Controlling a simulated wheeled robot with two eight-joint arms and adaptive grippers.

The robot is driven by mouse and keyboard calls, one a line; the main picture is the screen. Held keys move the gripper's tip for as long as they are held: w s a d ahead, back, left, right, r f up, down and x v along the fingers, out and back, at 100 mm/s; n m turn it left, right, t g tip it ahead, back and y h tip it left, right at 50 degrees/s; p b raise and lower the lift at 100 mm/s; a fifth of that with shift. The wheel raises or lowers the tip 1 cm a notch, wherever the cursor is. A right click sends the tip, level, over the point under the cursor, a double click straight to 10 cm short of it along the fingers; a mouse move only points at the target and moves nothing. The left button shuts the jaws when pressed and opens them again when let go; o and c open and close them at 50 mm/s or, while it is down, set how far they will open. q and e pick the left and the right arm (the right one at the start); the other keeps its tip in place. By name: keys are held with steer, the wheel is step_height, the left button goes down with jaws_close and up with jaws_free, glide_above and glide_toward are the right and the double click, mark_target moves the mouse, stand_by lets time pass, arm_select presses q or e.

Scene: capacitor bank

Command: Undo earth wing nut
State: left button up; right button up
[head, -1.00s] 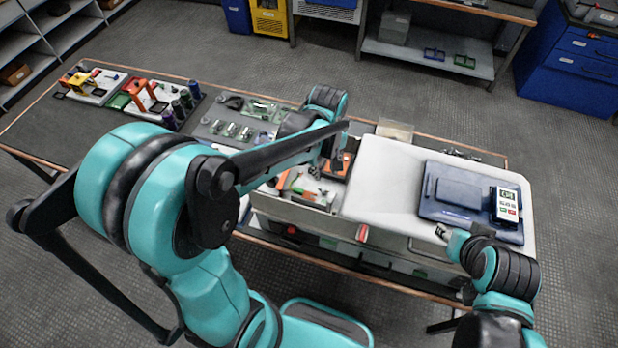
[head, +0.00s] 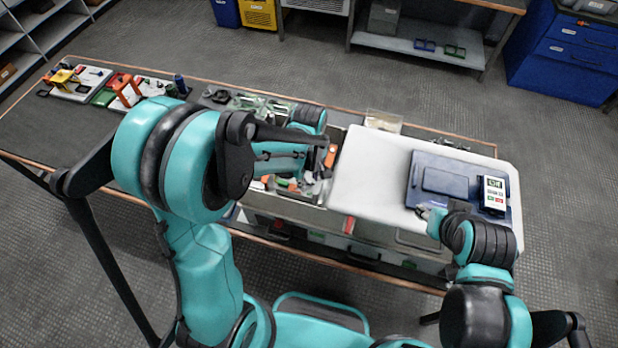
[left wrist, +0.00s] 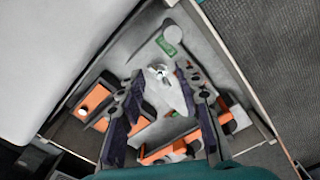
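My left gripper (left wrist: 162,112) reaches down into an open grey enclosure (left wrist: 226,62). Its two dark fingers stand apart in the left wrist view, with nothing held between them. A small silver piece that looks like the wing nut (left wrist: 160,70) lies just beyond the fingertips, near the middle of the gap. I cannot tell how high the fingers are above it. In the head view, my left arm hides most of the gripper and the nut. My right gripper (head: 426,212) is beside the near edge of the white cover; its fingers are too small to judge.
Orange blocks (left wrist: 97,97) sit on both sides of the left fingers. A green label (left wrist: 169,38) is beyond the nut. The white cover (head: 370,175) carries a blue case (head: 440,180) and a handheld meter (head: 494,192). Coloured parts stand on the bench's left end.

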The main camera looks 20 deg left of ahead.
arm_select(q)
jaws_close()
steer(key=shift+m+b, duration=0.3)
steer(key=shift+m, duration=0.7)
jaws_free()
steer(key=shift+r, duration=0.1)
